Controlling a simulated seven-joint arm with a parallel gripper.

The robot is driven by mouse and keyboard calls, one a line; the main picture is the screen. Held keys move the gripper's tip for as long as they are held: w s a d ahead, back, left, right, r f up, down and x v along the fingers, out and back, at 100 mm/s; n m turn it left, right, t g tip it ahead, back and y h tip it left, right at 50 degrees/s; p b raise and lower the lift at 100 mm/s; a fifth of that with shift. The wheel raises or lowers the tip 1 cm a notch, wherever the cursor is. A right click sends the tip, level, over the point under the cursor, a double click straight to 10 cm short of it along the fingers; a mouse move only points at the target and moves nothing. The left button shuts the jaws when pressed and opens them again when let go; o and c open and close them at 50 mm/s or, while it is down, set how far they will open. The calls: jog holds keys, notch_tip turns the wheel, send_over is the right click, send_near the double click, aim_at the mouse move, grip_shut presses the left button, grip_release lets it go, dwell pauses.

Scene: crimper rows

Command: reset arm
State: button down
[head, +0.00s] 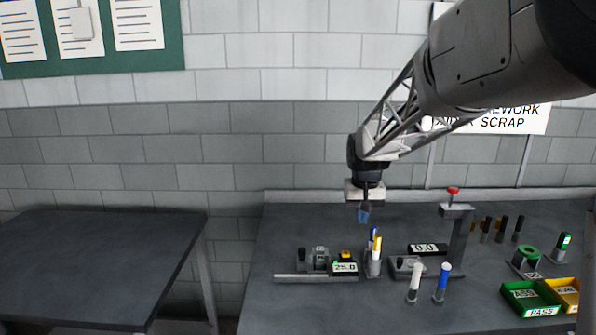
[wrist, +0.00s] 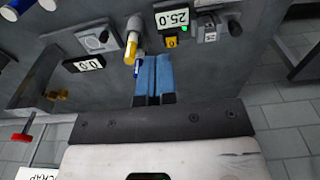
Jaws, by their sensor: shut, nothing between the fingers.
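My gripper (head: 364,216) hangs above the back part of the dark bench (head: 310,220), with its blue fingertips pointing down. In the wrist view its two blue fingers (wrist: 153,78) lie side by side, shut with nothing between them. Its tips are apart from the bench items. A holder with yellow and blue pens (head: 374,254) stands in front of it in the head view. The pens (wrist: 133,44) show just beyond the fingertips in the wrist view.
A device reading 25.0 (head: 345,269) stands left of the pens. A 0.0 display (head: 428,249) and a red-topped stand (head: 455,225) are to the right. White (head: 415,283) and blue (head: 441,283) capped cylinders stand in front. Bench left-back is clear.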

jog(key=s+d+f+t, duration=0.1)
jog(key=s, duration=3.8)
jog(key=shift+s+d+t, duration=0.3)
jog(key=shift+d+t, duration=0.05)
jog(key=shift+t, duration=0.05)
